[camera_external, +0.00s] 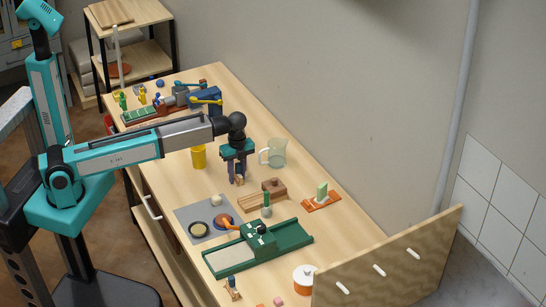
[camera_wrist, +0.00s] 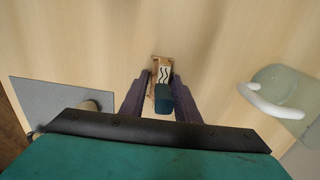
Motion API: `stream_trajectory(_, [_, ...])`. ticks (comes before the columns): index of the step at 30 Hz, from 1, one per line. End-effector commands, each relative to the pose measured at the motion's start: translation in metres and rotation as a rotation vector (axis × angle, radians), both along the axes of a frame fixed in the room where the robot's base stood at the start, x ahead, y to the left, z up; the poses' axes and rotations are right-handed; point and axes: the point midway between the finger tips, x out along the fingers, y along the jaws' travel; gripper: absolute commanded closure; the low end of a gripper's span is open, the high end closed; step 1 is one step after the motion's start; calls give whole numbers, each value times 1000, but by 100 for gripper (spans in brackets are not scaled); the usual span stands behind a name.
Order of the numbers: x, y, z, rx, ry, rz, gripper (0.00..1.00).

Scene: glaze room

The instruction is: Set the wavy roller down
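The wavy roller (camera_wrist: 162,73) has a pale wooden face with black wavy lines and a dark blue handle. In the wrist view it is between the two fingers of my gripper (camera_wrist: 160,86), which look closed on it. In the external view my gripper (camera_external: 238,181) points down over the middle of the wooden table (camera_external: 178,182), and a small brownish part of the roller shows at the fingertips. I cannot tell whether the roller touches the tabletop.
A clear jug (camera_external: 277,153) stands behind my gripper, and a yellow cup (camera_external: 198,157) is to its left. A wooden stand (camera_external: 262,200), a grey mat (camera_external: 185,214) and a green slab roller (camera_external: 289,238) are in front. Bare tabletop lies around the gripper.

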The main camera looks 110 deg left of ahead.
Motion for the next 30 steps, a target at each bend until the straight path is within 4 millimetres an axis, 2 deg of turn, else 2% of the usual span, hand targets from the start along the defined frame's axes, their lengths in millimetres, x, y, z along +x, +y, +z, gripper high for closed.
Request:
stream_trajectory(2, [2, 3, -6, 4, -3, 1, 60])
stream_trajectory(8, [2, 3, 1, 6, -3, 1, 60])
stream_trajectory(14, [3, 3, 17, 6, -5, 1, 60])
stream_trajectory(30, [4, 4, 75, 5, -5, 1, 60])
